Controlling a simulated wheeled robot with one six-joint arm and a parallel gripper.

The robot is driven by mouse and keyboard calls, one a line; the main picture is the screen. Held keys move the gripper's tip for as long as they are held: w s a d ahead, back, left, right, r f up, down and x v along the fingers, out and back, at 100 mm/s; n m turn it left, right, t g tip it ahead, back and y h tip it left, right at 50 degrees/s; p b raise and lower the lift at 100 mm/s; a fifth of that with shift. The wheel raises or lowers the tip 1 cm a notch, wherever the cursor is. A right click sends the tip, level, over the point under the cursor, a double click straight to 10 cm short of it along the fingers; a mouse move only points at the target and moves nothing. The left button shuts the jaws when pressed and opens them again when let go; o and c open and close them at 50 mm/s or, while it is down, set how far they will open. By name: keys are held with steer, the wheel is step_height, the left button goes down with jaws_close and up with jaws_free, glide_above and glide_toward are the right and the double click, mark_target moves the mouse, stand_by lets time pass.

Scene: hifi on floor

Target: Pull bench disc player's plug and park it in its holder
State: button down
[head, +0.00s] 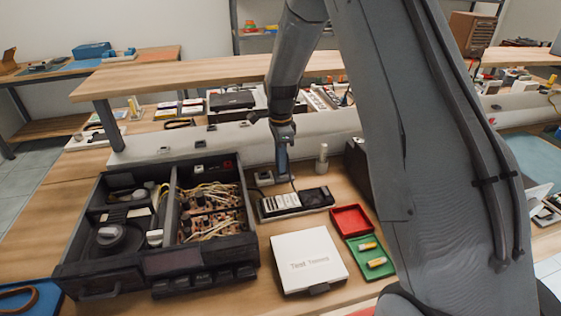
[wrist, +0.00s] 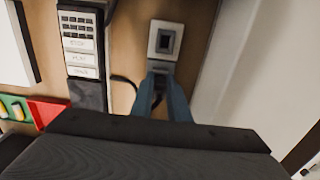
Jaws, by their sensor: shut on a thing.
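My gripper (head: 282,172) points down at the bench, in front of the pale rail. In the wrist view my gripper (wrist: 165,90) has its blue-grey fingers shut on a dark plug (wrist: 158,84), mostly hidden between them. A black cord (wrist: 122,80) curves from beside the plug to the left. A small light-grey block with a dark square opening (wrist: 166,40) sits on the wood just beyond the fingertips; I cannot tell if the plug touches it. The open dark case with a round disc mechanism and wired boards (head: 150,262), apparently the disc player, stands at left.
A strip with light keys (head: 295,202) lies close to my gripper. A white box (head: 308,262), a red tray (head: 351,220) and a green tray (head: 364,244) with small cylinders lie in front. The pale rail (head: 235,140) with small modules runs behind. A small bottle (head: 322,158) stands right.

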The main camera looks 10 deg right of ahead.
steer(key=shift+f, duration=0.55)
stand_by(0.5)
stand_by(0.4)
steer(key=c, duration=1.6)
jaws_free()
